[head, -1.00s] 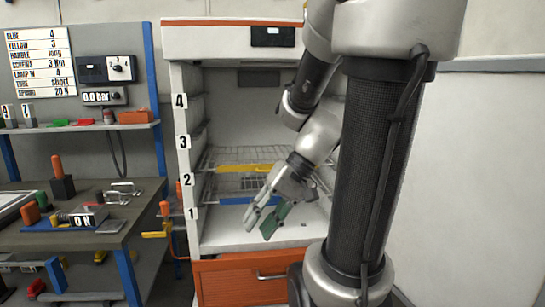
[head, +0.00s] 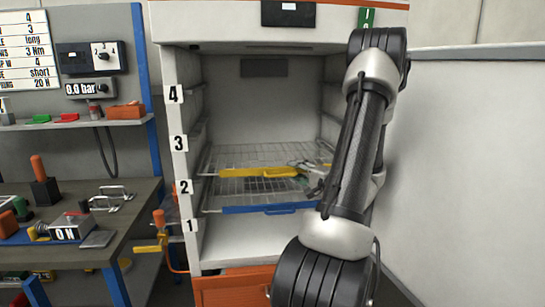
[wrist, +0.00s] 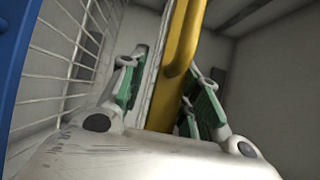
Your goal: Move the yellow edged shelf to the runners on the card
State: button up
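The yellow edged shelf (head: 245,174) is a wire rack inside the white cabinet, its front edge slightly above label 2 (head: 185,187). The card (head: 22,50) is cut off at the left; its visible values include 4 and 3, but the colour names are out of frame. My gripper (head: 305,175) is at the right part of the yellow edge, partly hidden by my arm. In the wrist view my gripper (wrist: 170,95) is open, its green-padded fingers on either side of the yellow bar (wrist: 180,60), with gaps visible.
A blue edged wire shelf (head: 260,209) sits below the yellow one. The cabinet space beside labels 3 (head: 179,143) and 4 (head: 174,94) looks empty. A workbench (head: 95,235) stands left, a pale wall right.

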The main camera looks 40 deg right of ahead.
jog(key=w, duration=0.4)
jog(key=shift+w, duration=0.15)
jog(key=shift+r, duration=0.1)
grip_shut()
